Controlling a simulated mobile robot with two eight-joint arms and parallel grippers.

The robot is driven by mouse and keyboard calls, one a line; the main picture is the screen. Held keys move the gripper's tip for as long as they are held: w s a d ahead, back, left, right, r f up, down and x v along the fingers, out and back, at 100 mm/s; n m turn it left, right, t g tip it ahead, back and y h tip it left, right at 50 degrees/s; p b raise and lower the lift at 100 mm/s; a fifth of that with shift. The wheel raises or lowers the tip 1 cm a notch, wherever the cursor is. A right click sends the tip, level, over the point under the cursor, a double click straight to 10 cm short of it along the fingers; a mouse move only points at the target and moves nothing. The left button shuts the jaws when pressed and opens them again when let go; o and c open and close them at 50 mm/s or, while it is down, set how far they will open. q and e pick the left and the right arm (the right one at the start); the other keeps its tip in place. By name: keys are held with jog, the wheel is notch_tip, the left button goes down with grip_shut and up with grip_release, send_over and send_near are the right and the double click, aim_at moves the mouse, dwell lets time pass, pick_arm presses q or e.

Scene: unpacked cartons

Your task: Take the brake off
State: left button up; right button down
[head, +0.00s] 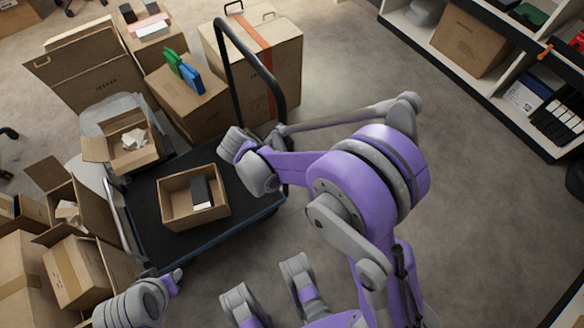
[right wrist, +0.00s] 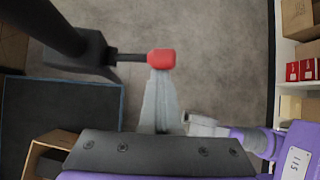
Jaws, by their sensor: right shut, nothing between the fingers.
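A red-knobbed lever (right wrist: 161,59) sticks out from a black bracket on the cart's dark handle post in the right wrist view. I take it for the brake. My right gripper (right wrist: 160,82) is shut and empty, its fingertips just below the red knob; I cannot tell whether they touch it. The cart (head: 149,222) has a dark deck and a tall black handle (head: 263,72) in the head view, where my right wrist hangs over the deck and hides the lever. My left gripper (head: 174,280) is at the lower left by the cart's near edge; its jaw state is unclear.
An open carton (head: 176,222) with a dark item stands on the deck. Several cartons crowd the left, and a tall taped carton (head: 285,55) stands behind the handle. Shelving (head: 440,55) lines the upper right. The floor right of the cart is clear.

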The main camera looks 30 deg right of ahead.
pick_arm(q)
jog(key=shift+r+p, duration=0.5)
jog(key=shift+r, duration=0.05)
pick_arm(e)
jog(key=shift+r, duration=0.8)
pick_arm(q)
jog(key=shift+s, duration=0.1)
